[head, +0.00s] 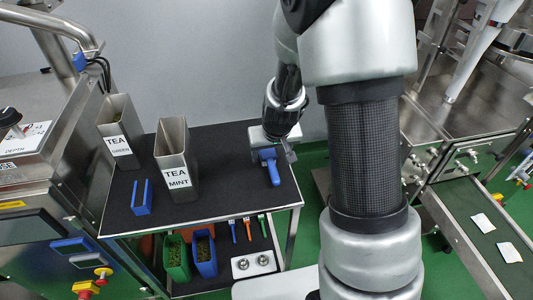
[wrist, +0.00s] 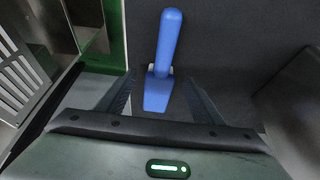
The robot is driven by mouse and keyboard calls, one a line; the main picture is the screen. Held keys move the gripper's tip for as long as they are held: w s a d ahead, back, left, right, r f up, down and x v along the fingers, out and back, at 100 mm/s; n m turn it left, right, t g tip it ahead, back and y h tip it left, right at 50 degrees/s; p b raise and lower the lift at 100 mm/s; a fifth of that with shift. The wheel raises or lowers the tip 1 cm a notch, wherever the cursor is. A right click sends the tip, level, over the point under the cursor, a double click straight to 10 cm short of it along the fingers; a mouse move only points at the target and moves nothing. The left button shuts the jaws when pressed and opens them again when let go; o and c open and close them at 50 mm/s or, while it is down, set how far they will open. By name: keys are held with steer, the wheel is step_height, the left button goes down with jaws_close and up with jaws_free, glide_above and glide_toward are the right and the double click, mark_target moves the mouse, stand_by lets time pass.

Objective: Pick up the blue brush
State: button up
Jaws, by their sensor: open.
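The blue brush (head: 269,167) lies on the dark top of the cart, near its right edge, below my gripper. In the wrist view the brush (wrist: 168,42) has its rounded handle pointing up the picture and its wider blue end lower down, between my fingers; its bristles cannot be made out. My gripper (head: 274,156) is open, with one finger on each side of the wider end in the wrist view (wrist: 160,86). I see a gap on both sides of the brush. The height of the fingers above the cart top cannot be told.
Steel containers labelled TEA MINT (head: 173,160) and TEA GREEN (head: 118,133) stand on the cart top, left of my gripper, with a blue holder (head: 142,198). The lower shelf holds green and blue bins (head: 204,254) and several coloured tools. A conveyor (head: 478,222) runs at the right.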

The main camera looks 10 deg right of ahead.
mark_target(270, 158)
steer(key=shift+w+f, duration=0.15)
steer(key=shift+f, duration=0.15)
steer(key=c, duration=1.2)
step_height(270, 158, up, 10)
steer(key=p, duration=0.2)
